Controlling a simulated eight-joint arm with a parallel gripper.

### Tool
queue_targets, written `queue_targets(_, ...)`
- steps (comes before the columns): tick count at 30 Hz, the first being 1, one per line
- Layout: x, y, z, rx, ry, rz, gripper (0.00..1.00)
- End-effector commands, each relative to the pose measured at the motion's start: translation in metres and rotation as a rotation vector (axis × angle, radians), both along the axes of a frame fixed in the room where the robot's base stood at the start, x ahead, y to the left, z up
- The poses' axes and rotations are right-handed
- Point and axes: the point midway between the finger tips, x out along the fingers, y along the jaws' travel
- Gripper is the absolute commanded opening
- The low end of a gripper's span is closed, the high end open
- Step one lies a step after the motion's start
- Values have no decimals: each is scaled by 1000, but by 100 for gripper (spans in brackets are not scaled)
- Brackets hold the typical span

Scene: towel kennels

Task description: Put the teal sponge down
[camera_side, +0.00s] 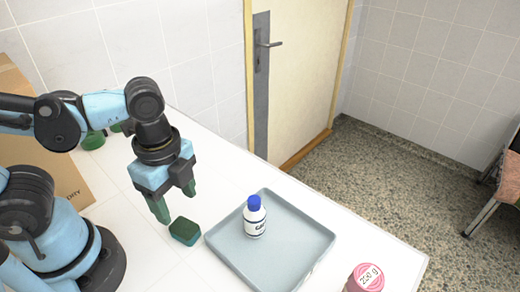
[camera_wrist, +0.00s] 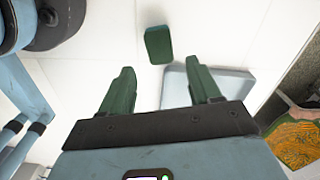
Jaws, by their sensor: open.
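The teal sponge (camera_side: 185,231) is a small dark green block lying on the white table, just left of the tray. It also shows in the wrist view (camera_wrist: 158,45), beyond the fingertips. My gripper (camera_side: 176,202) is above the table, a little up from the sponge in the side view, with its green fingers apart. In the wrist view the fingers (camera_wrist: 162,80) are spread with nothing between them. The sponge is apart from them.
A grey-blue tray (camera_side: 285,265) holds a white bottle with a blue cap (camera_side: 255,217). A pink-lidded jar (camera_side: 367,278) stands near the table's front right. Green items (camera_side: 94,140) and a cardboard box (camera_side: 66,180) are at the left. Bare white table (camera_side: 218,170) lies behind the tray.

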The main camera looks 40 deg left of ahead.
Motion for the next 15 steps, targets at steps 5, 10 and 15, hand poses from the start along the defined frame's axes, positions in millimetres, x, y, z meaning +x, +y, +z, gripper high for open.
queue_targets(5, 0, 0, 20, 0, 0, 0, 62)
queue_targets(10, 0, 0, 36, 0, 0, 0, 62)
queue_targets(15, 1, 0, 44, -1, -2, 6, 62)
